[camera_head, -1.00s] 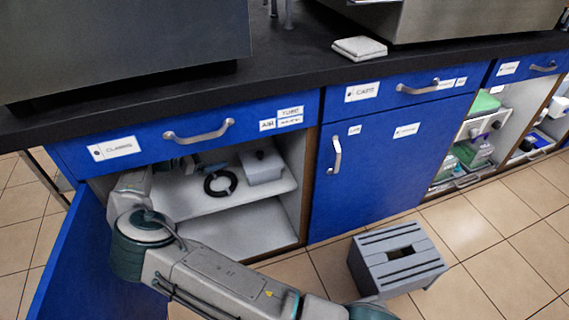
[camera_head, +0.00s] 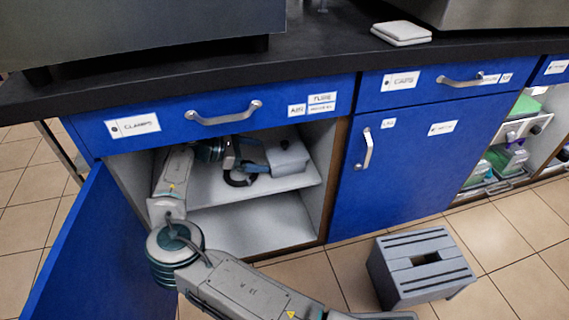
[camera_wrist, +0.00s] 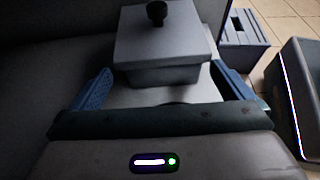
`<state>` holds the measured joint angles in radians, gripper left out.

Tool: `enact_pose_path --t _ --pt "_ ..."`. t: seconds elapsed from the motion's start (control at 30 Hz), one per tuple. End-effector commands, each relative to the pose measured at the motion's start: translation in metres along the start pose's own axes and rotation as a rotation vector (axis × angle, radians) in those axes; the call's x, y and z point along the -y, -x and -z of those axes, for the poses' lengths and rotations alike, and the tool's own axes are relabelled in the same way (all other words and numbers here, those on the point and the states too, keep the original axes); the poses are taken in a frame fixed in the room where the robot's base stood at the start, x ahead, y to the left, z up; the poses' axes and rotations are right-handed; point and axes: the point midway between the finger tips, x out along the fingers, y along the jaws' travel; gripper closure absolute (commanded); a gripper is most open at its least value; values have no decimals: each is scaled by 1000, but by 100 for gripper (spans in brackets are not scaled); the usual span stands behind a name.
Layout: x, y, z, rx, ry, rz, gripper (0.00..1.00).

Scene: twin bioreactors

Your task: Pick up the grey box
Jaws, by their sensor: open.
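The grey box (camera_head: 288,158) sits on the upper shelf of the open cabinet, toward its right side. In the wrist view the grey box (camera_wrist: 162,50) has a flat lid with a black knob on top. My gripper (camera_head: 256,160) reaches into the cabinet from the left, close to the box. In the wrist view my gripper (camera_wrist: 162,86) is open, with one blue finger on each side of the box's near end. I cannot tell whether either finger touches it. A black ring (camera_head: 238,181) lies on the shelf, partly hidden by my gripper.
The cabinet's upper shelf (camera_head: 210,198) is close under my arm. The open blue door (camera_head: 95,250) stands at the left, and a drawer front (camera_head: 200,118) is above. A grey stool (camera_head: 420,262) stands on the floor at the right.

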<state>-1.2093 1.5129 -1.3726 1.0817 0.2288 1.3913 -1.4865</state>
Motion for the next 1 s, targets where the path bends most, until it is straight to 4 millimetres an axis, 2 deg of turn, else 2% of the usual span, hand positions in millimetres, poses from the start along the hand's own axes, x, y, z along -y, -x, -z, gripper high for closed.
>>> enact_pose_path --t 0.23,0.57,0.87,0.9,1.0 --pt "1 -17 2 1 -2 1 0" --pt "3 -55 2 1 -2 1 0" --pt "2 -60 -1 -1 -1 -2 0" --pt "2 -60 -1 -1 -1 -2 3" --pt "2 -59 -1 -1 -1 -2 31"
